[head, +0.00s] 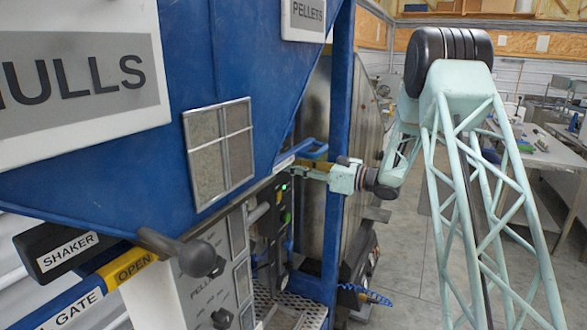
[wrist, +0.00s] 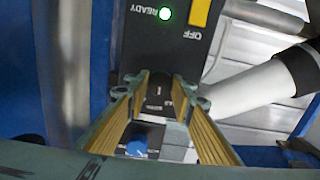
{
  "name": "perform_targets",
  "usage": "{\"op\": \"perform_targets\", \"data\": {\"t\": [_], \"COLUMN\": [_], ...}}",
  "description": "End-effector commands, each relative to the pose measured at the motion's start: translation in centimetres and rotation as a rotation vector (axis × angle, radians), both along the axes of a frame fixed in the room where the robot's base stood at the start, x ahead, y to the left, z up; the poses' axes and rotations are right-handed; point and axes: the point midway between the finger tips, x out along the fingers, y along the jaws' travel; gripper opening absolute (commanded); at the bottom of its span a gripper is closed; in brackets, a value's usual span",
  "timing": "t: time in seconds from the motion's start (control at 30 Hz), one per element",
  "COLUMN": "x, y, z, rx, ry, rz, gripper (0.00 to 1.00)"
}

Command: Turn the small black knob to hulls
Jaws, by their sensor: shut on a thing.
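A small black knob (wrist: 158,100) with a pale mark shows between the fingertips in the wrist view. It sits on a dark control box (wrist: 180,50) with a lit green READY lamp. My gripper (wrist: 164,86) is shut on this knob, with a ribbed finger on each side. I cannot read any hulls marking beside it. In the head view, my gripper (head: 289,169) reaches left to the dark box under the blue hopper, and the knob cannot be made out. A large HULLS sign (head: 80,78) is on the hopper at the left.
A blue knob (wrist: 137,149) lies just below the fingers in the wrist view. A white pipe (wrist: 240,90) runs close on the right. In the head view, a blue post (head: 338,150) stands beside my wrist.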

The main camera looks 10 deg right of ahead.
Motion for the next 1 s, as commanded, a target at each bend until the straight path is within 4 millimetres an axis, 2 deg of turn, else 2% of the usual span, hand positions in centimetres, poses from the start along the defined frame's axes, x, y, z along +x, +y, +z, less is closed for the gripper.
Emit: {"op": "perform_targets", "data": {"t": [1.0], "x": [-0.04], "y": [0.0], "z": [-0.2], "rx": [-0.364], "ry": [-0.453], "rz": [0.0], "gripper": [0.12]}}
